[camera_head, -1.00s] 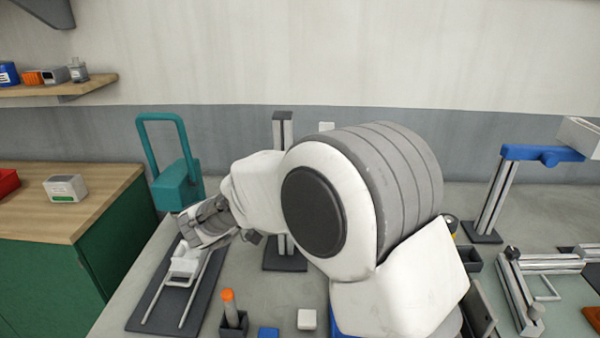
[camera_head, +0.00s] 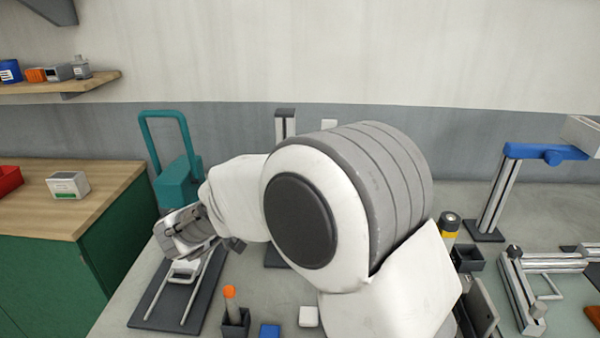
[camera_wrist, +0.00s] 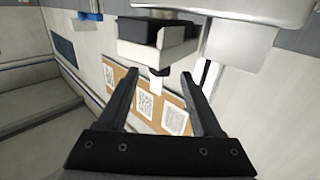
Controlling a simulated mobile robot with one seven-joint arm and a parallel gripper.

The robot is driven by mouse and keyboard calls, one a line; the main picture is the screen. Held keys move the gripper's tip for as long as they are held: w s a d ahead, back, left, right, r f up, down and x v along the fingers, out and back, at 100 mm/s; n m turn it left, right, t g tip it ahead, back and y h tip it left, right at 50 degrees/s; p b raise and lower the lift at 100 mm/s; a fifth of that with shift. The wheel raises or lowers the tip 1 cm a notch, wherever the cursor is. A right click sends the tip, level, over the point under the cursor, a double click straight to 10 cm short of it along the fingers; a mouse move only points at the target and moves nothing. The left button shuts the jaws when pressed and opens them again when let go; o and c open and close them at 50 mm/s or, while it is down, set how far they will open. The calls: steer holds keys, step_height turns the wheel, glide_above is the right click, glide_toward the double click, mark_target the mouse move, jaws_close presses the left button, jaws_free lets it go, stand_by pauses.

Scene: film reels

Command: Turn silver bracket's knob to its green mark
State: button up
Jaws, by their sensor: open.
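My gripper (camera_head: 185,238) is at the left in the head view, above a dark plate with two pale rails. In the wrist view my gripper (camera_wrist: 160,82) is open, its dark fingers apart with nothing held. I cannot pick out a silver bracket's knob or a green mark for certain. A grey upright post (camera_head: 285,122) stands behind my arm, which hides most of it. A silver frame (camera_head: 516,292) with a small dark knob (camera_head: 514,251) lies at the right. In the wrist view a dark block with a pale face (camera_wrist: 160,42) shows beyond the fingertips.
A teal handled object (camera_head: 178,185) stands behind my gripper. A dark holder with an orange-tipped stick (camera_head: 231,299), a blue block (camera_head: 269,330) and a white block (camera_head: 308,316) sit in front. A post with a blue arm (camera_head: 540,152) stands at the right.

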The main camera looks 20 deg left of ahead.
steer(key=v, duration=1.3)
